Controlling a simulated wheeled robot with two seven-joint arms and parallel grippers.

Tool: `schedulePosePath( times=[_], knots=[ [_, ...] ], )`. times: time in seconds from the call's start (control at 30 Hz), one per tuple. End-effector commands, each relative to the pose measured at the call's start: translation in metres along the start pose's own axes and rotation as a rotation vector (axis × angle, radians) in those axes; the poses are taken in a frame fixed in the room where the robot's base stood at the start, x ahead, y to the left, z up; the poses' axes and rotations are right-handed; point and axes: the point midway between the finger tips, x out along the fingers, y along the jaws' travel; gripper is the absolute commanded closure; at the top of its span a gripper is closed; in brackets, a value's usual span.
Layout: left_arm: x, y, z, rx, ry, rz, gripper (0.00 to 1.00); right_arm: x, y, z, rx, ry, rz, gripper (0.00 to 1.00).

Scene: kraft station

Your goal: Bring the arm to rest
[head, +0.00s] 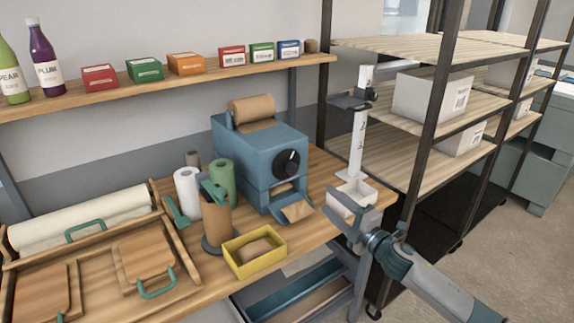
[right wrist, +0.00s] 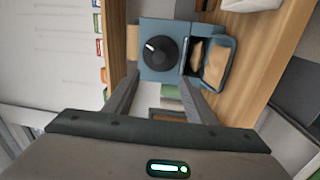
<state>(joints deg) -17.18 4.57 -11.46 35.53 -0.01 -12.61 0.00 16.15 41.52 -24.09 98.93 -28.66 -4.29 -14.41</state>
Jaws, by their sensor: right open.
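My right arm (head: 430,280) reaches in from the lower right in the head view. In the right wrist view the two fingers (right wrist: 160,76) stand apart, pointing towards the blue paper dispenser (right wrist: 157,72). My left arm and gripper are not in view.
The blue dispenser (head: 262,155) with its black knob stands left of my gripper. A yellow tray (head: 232,267) holds a brown item on the wooden workbench. A white post (head: 357,140) stands behind the bin. Shelving with white boxes (head: 432,97) is at the right.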

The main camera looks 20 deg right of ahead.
Motion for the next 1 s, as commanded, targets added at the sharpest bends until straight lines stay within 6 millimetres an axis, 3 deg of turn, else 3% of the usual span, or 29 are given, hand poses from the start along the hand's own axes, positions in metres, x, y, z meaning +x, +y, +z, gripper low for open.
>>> schedulePosePath(
  times=[0.17,0.27,0.37,0.53,0.67,0.87,1.0],
  knots=[
    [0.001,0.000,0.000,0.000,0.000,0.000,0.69,-0.001,-0.010,0.003,0.017,-0.010,-0.011,0.50],
    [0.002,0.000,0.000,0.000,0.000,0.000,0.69,-0.004,-0.031,0.009,0.053,-0.034,-0.036,0.50],
    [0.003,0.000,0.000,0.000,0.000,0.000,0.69,-0.010,-0.065,0.018,0.108,-0.074,-0.076,0.50],
    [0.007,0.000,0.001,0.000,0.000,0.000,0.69,-0.033,-0.150,0.036,0.248,-0.176,-0.174,0.50],
    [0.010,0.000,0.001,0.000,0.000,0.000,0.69,-0.063,-0.226,0.044,0.366,-0.267,-0.261,0.50],
    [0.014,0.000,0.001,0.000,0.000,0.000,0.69,-0.124,-0.338,0.044,0.538,-0.414,-0.392,0.50],
    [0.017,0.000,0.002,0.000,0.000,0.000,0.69,-0.175,-0.409,0.033,0.648,-0.517,-0.480,0.50]
  ],
)
